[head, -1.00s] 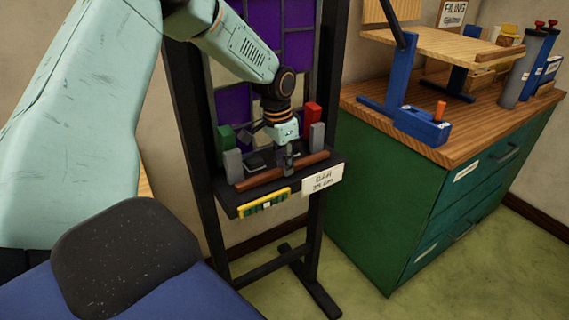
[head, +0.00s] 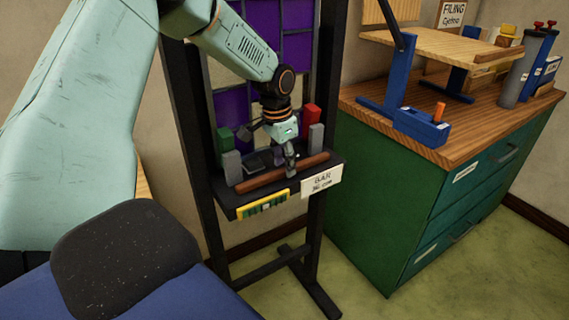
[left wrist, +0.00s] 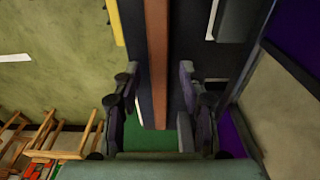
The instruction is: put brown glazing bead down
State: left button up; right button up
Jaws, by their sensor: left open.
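The brown glazing bead (head: 262,180) is a long thin bar lying along the dark shelf (head: 225,211) of the easel. It also shows in the left wrist view (left wrist: 157,55), running down between the two fingers. My left gripper (head: 284,162) is open at the right half of the bead, pointing down. In the left wrist view the fingers of my left gripper (left wrist: 158,110) stand apart on either side of the bead, with a gap on each side. My right gripper is not in view.
Grey blocks (head: 232,167), a green block (head: 224,140) and a red block (head: 312,118) stand on the shelf. The purple leaded panel (head: 297,52) is behind. A white label (head: 321,182) and a yellow-edged level (head: 263,205) are at its front. A green cabinet (head: 395,215) stands right.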

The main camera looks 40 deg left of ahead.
aim_at(280, 170)
pick_arm(q)
notch_tip(280, 170, up, 11)
jog(key=s+p, duration=0.1)
jog(key=p, duration=0.1)
jog(key=s+d+f+n+h, duration=0.1)
jog(key=s+d+f, duration=0.3)
jog(key=d+f, duration=0.5)
jog(key=s+d+f, duration=0.4)
jog(key=d+f, duration=0.3)
jog(key=f, duration=0.4)
jog(key=s+d+f+n, duration=0.1)
jog(key=s+f, duration=0.2)
jog(key=s, duration=0.5)
jog(key=s+d+f+g+y, duration=0.1)
jog(key=s+d+f, duration=0.1)
jog(key=s, duration=0.6)
jog(key=s+d+f+n, duration=0.1)
jog(key=s+f, duration=0.3)
jog(key=s, duration=0.4)
jog(key=shift+s+d+f+n, duration=0.25)
jog(key=shift+d+n, duration=0.05)
jog(key=shift+d, duration=0.25)
jog(key=shift+r, duration=0.1)
